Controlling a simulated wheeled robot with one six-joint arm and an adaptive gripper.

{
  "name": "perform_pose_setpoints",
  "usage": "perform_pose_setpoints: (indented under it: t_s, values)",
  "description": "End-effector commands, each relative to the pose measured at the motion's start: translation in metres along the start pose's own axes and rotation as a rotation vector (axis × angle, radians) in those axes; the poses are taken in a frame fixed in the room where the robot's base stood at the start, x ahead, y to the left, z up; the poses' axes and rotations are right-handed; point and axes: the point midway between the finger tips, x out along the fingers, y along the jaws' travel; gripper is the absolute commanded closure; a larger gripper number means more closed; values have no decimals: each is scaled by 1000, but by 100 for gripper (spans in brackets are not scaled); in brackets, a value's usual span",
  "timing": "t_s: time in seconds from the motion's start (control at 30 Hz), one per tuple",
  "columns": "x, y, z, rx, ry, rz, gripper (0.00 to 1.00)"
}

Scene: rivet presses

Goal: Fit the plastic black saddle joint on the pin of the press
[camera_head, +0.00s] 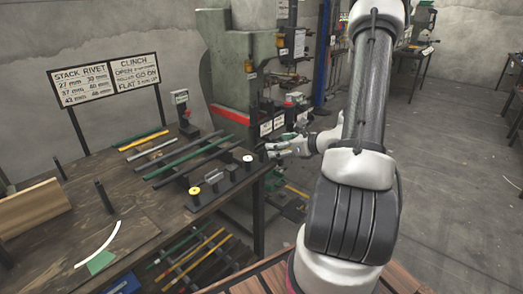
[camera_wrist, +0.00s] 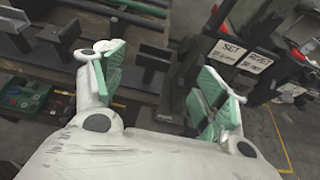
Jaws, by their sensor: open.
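My gripper (camera_head: 286,140) is open and empty beside the right end of the workbench, in front of the press. Its green-padded fingers stand wide apart in the wrist view (camera_wrist: 165,68). The grey-green press (camera_head: 232,62) stands behind the bench; I cannot make out its pin. A dark rack (camera_head: 222,186) along the bench's right edge holds small pieces, among them a grey one (camera_head: 213,177) and a dark one (camera_head: 230,168). I cannot tell which is the black saddle joint. A black T-shaped piece (camera_wrist: 152,60) shows between the fingers in the wrist view, apart from them.
A yellow-topped roll (camera_head: 195,192) and a white-topped one (camera_head: 247,159) stand at the rack's ends. Green and dark bars (camera_head: 190,158) lie behind it. Upright posts (camera_head: 104,197) stand at the left. The floor (camera_head: 440,190) at right is open.

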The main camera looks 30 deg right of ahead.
Motion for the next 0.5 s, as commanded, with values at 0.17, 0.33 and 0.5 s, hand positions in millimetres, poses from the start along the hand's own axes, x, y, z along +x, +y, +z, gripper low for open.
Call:
perform_pose_setpoints:
  t_s: [0.17, 0.33, 0.5]
  values:
    - [23, 2, -1, 0, 1, 3, 27]
    - [48, 9, -3, 0, 1, 5, 27]
    - [69, 9, -3, -2, 0, 3, 27]
